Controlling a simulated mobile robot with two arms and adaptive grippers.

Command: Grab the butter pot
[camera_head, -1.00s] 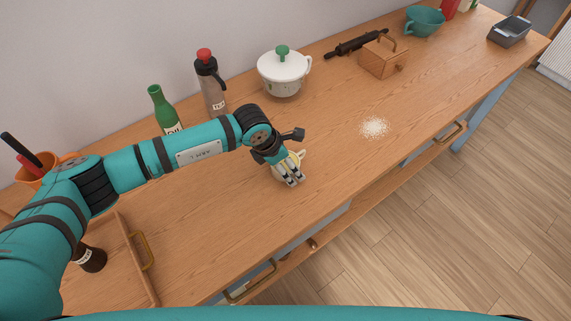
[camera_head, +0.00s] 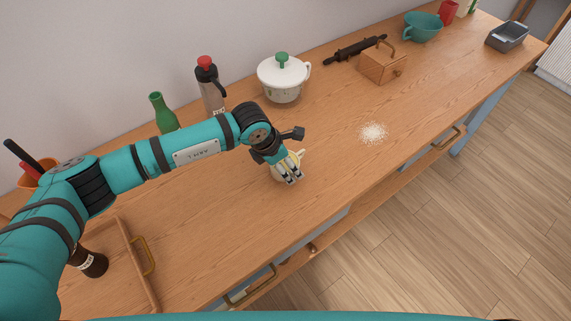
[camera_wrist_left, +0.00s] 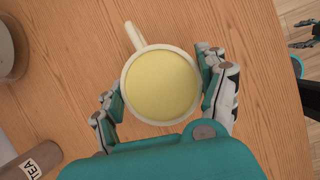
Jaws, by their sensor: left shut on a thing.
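The butter pot (camera_wrist_left: 162,86) is a cream round pot with a side handle and a smooth yellow filling, seen from above in the left wrist view. In the head view, only small cream parts of the pot (camera_head: 276,173) show behind my fingers. It looks upright on the counter, though I cannot tell whether its base touches the wood. My left gripper (camera_head: 290,178) is shut on it, with fingers on both sides of the body. The handle points away from my palm. My right gripper (camera_wrist_left: 303,34) shows only partly at the right edge of the left wrist view.
On the wooden counter (camera_head: 330,185), a white lidded pot (camera_head: 283,80), a flask (camera_head: 209,90) and a green bottle (camera_head: 162,114) stand behind my left arm. A spilled white powder patch (camera_head: 373,132) lies right. A wooden tray (camera_head: 136,259) and dark bottle (camera_head: 91,263) are near left.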

